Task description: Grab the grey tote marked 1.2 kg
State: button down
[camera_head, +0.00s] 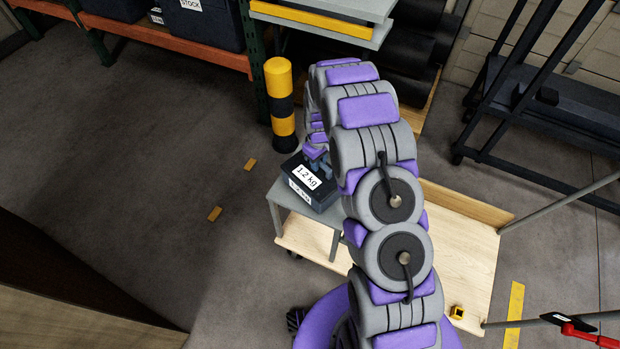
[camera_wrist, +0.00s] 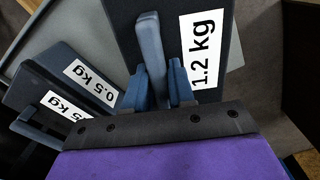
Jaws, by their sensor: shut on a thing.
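The dark grey tote marked 1.2 kg (camera_wrist: 125,20) fills the upper middle of the wrist view, with its white label on the right. Its upright handle (camera_wrist: 149,40) stands between the blue fingers of my gripper (camera_wrist: 157,82), which is shut on it. In the head view the tote (camera_head: 322,170) is at a small grey table (camera_head: 281,194), below the end of my arm. I cannot tell whether it touches the table. My gripper (camera_head: 318,160) is partly hidden there by my arm.
A tote marked 0.5 kg (camera_wrist: 62,88) sits close at the left in the wrist view. A yellow and black post (camera_head: 280,75) stands behind the table. A wooden platform (camera_head: 455,240) lies to the right and below. Open floor (camera_head: 130,160) is at the left.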

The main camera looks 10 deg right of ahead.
jog(key=shift+r, duration=0.2)
jog(key=shift+w+r+p, duration=0.1)
jog(key=shift+r+p, duration=0.45)
jog(key=shift+r, duration=1.4)
